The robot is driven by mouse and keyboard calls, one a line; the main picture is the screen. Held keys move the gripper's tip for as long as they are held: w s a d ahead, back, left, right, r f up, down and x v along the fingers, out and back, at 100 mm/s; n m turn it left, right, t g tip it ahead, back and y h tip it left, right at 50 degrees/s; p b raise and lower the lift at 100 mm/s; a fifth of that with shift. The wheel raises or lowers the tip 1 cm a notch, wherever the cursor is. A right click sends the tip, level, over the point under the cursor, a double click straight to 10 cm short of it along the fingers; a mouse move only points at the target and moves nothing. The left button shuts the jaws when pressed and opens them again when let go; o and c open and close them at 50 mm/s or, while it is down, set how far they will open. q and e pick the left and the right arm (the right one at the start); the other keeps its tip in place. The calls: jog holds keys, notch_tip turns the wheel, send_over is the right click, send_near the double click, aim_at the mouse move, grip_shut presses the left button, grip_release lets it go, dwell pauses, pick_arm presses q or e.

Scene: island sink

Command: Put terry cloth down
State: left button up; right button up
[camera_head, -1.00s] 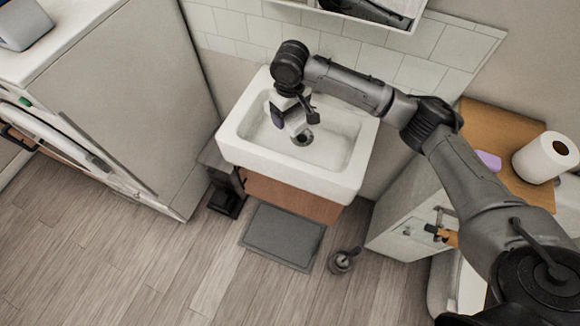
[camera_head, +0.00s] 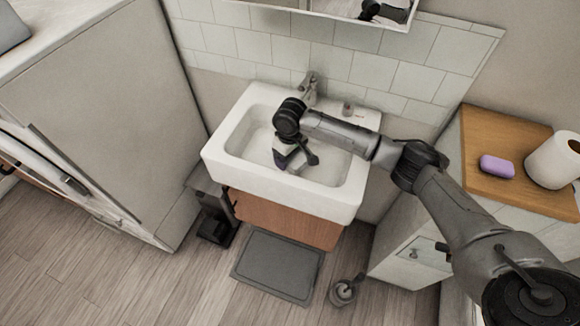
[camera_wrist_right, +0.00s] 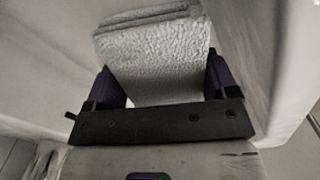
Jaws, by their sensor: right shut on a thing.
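The terry cloth (camera_wrist_right: 158,60) is a folded, light grey-white textured piece in the right wrist view. My right gripper (camera_wrist_right: 160,90) is shut on it, with a purple finger on each side of the cloth. In the head view the right gripper (camera_head: 290,160) is over the basin of the white sink (camera_head: 335,195). The cloth is hard to make out there, pale against the basin. I cannot tell whether the cloth touches the basin. My left gripper is not in view.
A faucet (camera_head: 310,85) stands at the back of the sink. A purple soap bar (camera_head: 497,166) and a paper roll (camera_head: 557,160) sit on the wooden counter (camera_head: 515,145) at right. A large white appliance (camera_head: 110,110) stands at left. A grey mat (camera_head: 278,266) lies on the floor.

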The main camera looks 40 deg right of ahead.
notch_tip(320, 180, down, 5)
jog(key=shift+r+b, duration=0.1)
jog(key=shift+b, duration=0.85)
jog(key=o, duration=0.8)
jog(key=shift+c, duration=0.2)
